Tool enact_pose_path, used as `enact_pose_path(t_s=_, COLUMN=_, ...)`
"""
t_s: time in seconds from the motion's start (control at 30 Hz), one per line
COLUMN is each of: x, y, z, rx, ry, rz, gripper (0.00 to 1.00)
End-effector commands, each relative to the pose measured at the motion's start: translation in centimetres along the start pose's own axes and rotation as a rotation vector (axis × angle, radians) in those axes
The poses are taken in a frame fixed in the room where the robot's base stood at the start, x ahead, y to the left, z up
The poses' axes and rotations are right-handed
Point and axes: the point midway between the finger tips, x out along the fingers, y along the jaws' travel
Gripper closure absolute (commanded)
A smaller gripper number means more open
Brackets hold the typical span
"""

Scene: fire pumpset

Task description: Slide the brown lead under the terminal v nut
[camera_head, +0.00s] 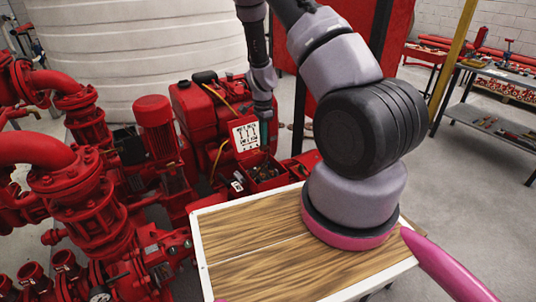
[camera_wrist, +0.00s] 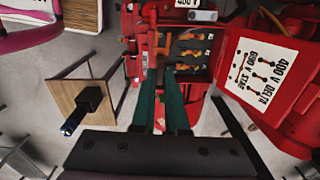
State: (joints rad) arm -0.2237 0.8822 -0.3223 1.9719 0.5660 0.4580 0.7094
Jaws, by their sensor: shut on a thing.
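The open red terminal box (camera_wrist: 213,66) is ahead of my fingertips in the wrist view, with orange-brown terminal parts (camera_wrist: 190,53) in its dark interior. In the head view the terminal box (camera_head: 268,186) sits on the red motor beside the wooden-topped table. My gripper (camera_wrist: 166,68) has two long green fingers that converge at the box's left part. It is shut on a thin piece that looks like the brown lead (camera_wrist: 161,43). The lead's end and the terminal v nut are too small to tell apart. In the head view my gripper (camera_head: 264,146) points down at the box.
The box's raised lid with a white wiring diagram (camera_wrist: 262,68) stands close to the right of my fingers. It also shows in the head view (camera_head: 245,136). Red pumps and pipes (camera_head: 85,190) fill the left. A wooden-topped table (camera_head: 240,255) is in front.

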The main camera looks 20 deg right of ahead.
Motion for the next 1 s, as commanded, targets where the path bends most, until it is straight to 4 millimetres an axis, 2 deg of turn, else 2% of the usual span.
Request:
enact_pose_path(t_s=0.03, x=1.7, y=-0.1, z=-0.5, rx=0.176, ry=0.004, rz=0.006, gripper=1.00)
enact_pose_path(t_s=0.2, x=6.3, y=-0.9, z=-2.1, rx=0.806, ry=0.004, rz=0.004, gripper=1.00)
enact_pose_path(t_s=0.3, x=8.4, y=-1.3, z=-3.0, rx=1.096, ry=0.004, rz=0.002, gripper=1.00)
enact_pose_path(t_s=0.4, x=9.8, y=-1.5, z=-3.7, rx=1.305, ry=0.002, rz=0.001, gripper=1.00)
enact_pose_path(t_s=0.6, x=11.0, y=-1.7, z=-4.3, rx=1.488, ry=-0.001, rz=0.001, gripper=1.00)
enact_pose_path(t_s=1.0, x=11.1, y=-1.7, z=-4.3, rx=1.498, ry=0.000, rz=0.002, gripper=1.00)
